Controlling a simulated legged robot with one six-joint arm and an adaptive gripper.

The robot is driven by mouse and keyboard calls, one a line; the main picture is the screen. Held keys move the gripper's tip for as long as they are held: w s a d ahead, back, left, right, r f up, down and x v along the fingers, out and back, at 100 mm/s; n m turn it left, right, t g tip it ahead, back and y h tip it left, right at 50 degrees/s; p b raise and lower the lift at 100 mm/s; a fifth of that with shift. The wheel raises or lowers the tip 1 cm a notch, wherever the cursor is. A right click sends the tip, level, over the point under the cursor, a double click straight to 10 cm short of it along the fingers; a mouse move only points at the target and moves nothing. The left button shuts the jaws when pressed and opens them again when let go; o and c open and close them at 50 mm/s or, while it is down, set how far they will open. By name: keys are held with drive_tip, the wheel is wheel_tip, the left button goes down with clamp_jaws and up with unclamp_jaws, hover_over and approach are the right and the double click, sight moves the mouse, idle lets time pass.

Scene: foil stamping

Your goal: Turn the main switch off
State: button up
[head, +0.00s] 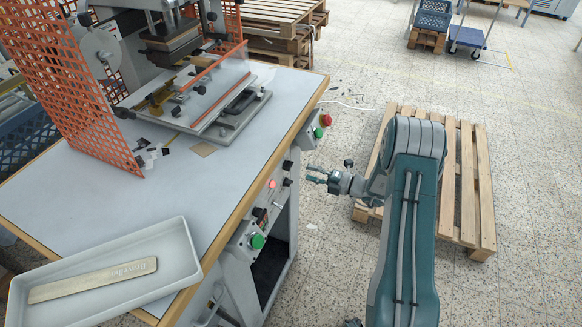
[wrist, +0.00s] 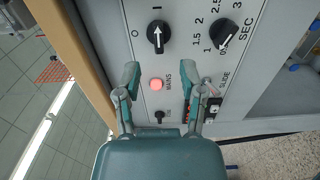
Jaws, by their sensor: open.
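A black rotary switch (wrist: 157,37) sits on the grey control panel in the wrist view, between O and I marks. Its white pointer faces the I mark. A lit red lamp (wrist: 155,85) labelled MAINS is beside it, and also glows on the table's front in the head view (head: 272,184). My gripper (wrist: 160,77) is open and empty, its fingers spread either side of the lamp with the switch beyond the fingertips. In the head view my gripper (head: 318,175) is in front of the panel, apart from it.
A second black dial (wrist: 224,36) marked SEC is close to the switch, and a small black knob (wrist: 160,116) is near the lamp. Green (head: 257,241) and red (head: 325,119) buttons project from the table's front. A wooden pallet (head: 468,180) lies behind my arm.

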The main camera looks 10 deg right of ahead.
sight(292, 166)
drive_tip(key=x, duration=0.7)
drive_tip(key=shift+s+d, duration=0.1)
drive_tip(key=shift+c, duration=0.3)
clamp_jaws()
